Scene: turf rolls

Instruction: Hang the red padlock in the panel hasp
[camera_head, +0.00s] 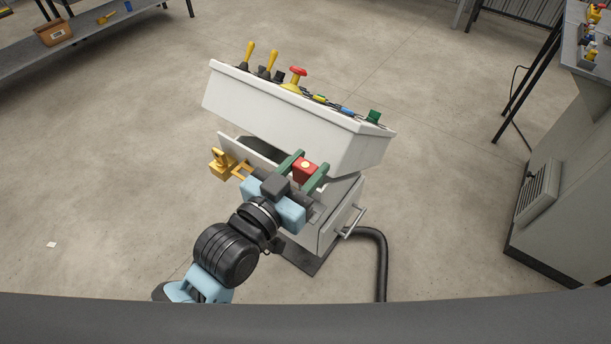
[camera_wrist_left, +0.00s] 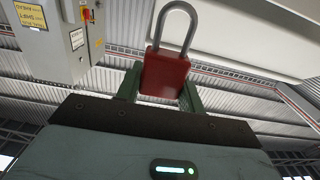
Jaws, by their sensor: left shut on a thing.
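The red padlock (camera_head: 306,169) is held between the green fingers of my left gripper (camera_head: 304,170), in front of the white console's near face. In the left wrist view the padlock (camera_wrist_left: 165,75) has its red body between the fingers (camera_wrist_left: 160,92) and its grey U-shaped shackle pointing up, away from the gripper. I cannot tell whether the shackle is fully closed. The padlock is apart from this bracket. My right gripper is in neither view.
The white console (camera_head: 290,115) carries yellow levers (camera_head: 249,52), a red knob (camera_head: 298,71) and small coloured parts. A yellow lock-like piece (camera_head: 220,164) sits beside the bracket. A black hose (camera_head: 380,262) runs at right.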

